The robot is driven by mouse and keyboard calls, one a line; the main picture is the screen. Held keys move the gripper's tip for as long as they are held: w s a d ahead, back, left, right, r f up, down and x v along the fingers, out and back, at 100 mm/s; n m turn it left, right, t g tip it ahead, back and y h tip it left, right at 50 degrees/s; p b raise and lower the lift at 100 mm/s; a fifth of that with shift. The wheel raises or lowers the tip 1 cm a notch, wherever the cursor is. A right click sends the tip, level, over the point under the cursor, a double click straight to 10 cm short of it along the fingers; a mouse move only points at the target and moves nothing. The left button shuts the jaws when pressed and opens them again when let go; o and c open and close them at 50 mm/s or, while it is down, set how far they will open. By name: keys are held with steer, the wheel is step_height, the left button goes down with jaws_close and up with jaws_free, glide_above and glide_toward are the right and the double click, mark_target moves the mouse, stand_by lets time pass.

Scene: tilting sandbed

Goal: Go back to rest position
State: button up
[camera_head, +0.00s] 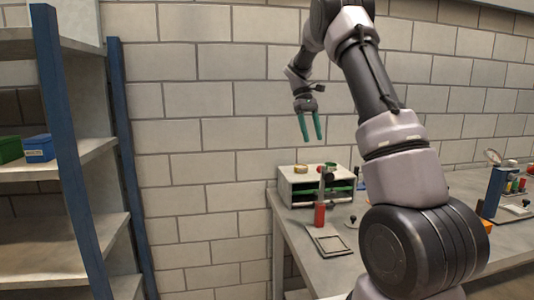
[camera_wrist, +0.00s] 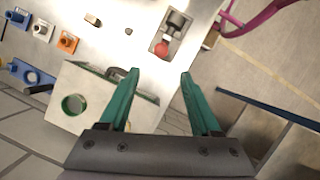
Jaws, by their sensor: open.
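My gripper (camera_head: 311,127) hangs in the air at the end of my raised arm, in front of the brick wall. Its two green fingers point down and are apart, with nothing between them. In the wrist view my gripper (camera_wrist: 160,75) is also open and empty, above the bench. The bench (camera_head: 299,231) stands below and to the right of it in the head view, well clear of the fingers.
A grey box (camera_head: 287,189) with small items on top stands at the bench's back left. A red cylinder (camera_head: 320,215) stands in front of it, beside a square frame (camera_head: 329,242). A blue-post shelf (camera_head: 70,150) holding a blue box (camera_head: 39,148) stands left.

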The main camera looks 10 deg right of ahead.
steer(key=s+a+r+m+t+y, duration=0.1)
steer(key=s+a+r+m+t, duration=0.1)
steer(key=s+r, duration=0.4)
steer(key=s+a+r+m+t+y, duration=0.1)
steer(key=s+a+r+t, duration=0.2)
steer(key=s, duration=0.5)
steer(key=s+a+m+t, duration=0.2)
steer(key=s+t, duration=0.1)
steer(key=s, duration=0.5)
steer(key=s+a+m+t+y, duration=0.1)
steer(key=s+a+m+t, duration=0.1)
steer(key=s, duration=0.6)
steer(key=shift+s+a+m+t+y, duration=0.3)
steer(key=shift+m+t, duration=0.3)
steer(key=shift+m, duration=0.2)
steer(key=shift+f, duration=0.1)
